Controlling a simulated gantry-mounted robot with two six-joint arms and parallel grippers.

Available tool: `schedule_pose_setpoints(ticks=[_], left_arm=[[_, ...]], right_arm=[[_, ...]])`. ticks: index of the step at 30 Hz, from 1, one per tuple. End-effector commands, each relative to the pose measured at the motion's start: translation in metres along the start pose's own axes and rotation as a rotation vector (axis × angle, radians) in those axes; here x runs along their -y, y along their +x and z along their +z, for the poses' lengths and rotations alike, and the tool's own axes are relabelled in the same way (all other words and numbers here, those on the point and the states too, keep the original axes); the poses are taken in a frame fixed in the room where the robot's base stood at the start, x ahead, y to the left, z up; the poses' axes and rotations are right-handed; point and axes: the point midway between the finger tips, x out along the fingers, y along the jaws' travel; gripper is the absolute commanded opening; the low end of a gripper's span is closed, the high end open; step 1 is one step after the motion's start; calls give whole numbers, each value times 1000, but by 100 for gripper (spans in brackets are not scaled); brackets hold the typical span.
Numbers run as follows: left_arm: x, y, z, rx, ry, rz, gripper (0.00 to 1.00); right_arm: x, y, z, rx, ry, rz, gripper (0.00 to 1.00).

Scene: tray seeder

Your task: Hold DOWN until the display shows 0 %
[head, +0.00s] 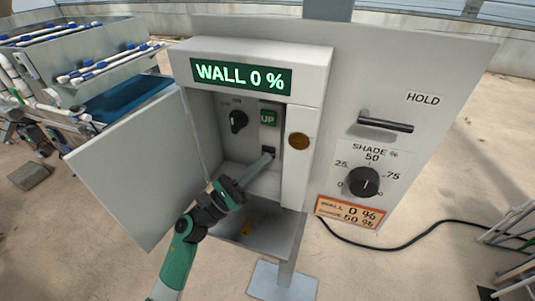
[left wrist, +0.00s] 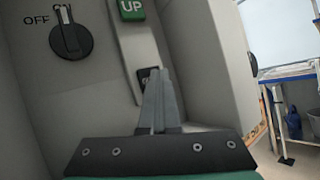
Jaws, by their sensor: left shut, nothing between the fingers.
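The display (head: 241,77) at the top of the control box reads "WALL 0 %". Inside the open box, a green UP button (head: 268,118) sits above a dark button (head: 268,151). In the left wrist view the UP button (left wrist: 131,10) is above the dark button (left wrist: 147,76), whose label is mostly hidden. My left gripper (head: 268,158) is shut and empty, with its fingertips at the dark button. In the left wrist view the shut fingers (left wrist: 158,75) cover part of that button; I cannot tell how far it is pressed. My right gripper is not in view.
A black ON/OFF knob (head: 238,121) is left of the buttons. The box door (head: 135,170) stands open to the left. On the right panel are a HOLD handle (head: 386,123), a shade dial (head: 364,182) and an orange label (head: 350,212). A black cable (head: 400,245) lies on the floor.

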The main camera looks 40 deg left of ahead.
Motion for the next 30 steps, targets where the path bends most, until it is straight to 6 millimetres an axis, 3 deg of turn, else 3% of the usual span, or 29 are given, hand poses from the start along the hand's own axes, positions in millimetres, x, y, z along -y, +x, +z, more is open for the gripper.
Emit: schedule_pose_setpoints(ticks=[30], left_arm=[[8,-12,9,0,0,0,0]], right_arm=[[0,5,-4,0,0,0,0]])
